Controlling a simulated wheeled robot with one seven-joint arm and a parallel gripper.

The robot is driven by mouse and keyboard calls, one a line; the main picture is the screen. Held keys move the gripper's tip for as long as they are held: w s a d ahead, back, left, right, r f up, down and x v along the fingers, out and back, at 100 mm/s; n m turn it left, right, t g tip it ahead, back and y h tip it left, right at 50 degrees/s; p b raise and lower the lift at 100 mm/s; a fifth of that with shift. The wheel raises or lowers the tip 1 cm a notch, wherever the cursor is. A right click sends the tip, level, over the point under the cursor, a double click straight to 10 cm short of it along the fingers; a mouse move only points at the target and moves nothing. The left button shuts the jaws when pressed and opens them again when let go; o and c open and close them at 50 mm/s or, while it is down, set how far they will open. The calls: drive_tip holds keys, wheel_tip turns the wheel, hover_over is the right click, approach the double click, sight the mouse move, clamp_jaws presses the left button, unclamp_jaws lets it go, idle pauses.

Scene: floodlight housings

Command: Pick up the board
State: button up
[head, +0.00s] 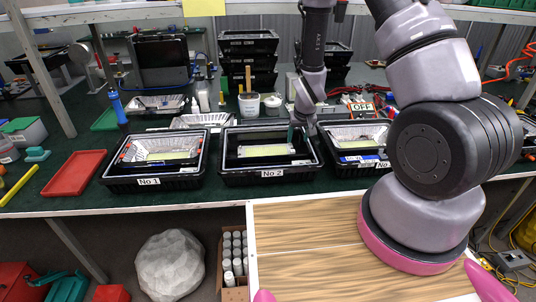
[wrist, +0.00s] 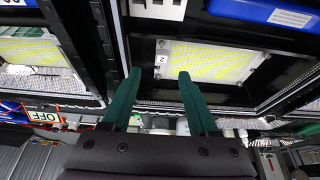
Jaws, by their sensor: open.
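The yellow LED board in a pale frame (head: 262,151) lies inside the black housing labelled No 2 (head: 272,174). In the wrist view the board (wrist: 212,60) shows with a small "2" tag at its left end. My gripper (head: 298,132) hangs low at the right side of the No 2 housing in the head view. The right finger's tip overlaps the board's lower edge in the picture; the left one appears over the housing's side. I cannot tell the height gap.
Housings No 1 (head: 150,184) and No 3 (head: 357,170), each with a board, stand either side. A red tray (head: 75,172) lies at left. Stacked black housings (head: 248,58) and a white tub (head: 249,105) stand behind. An OFF sign (head: 362,108) stands behind No 3.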

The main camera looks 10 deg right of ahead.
sight(293, 151)
drive_tip(key=x, duration=0.9)
drive_tip(key=shift+w+a+f, duration=0.2)
drive_tip(key=shift+a, duration=0.05)
clamp_jaws()
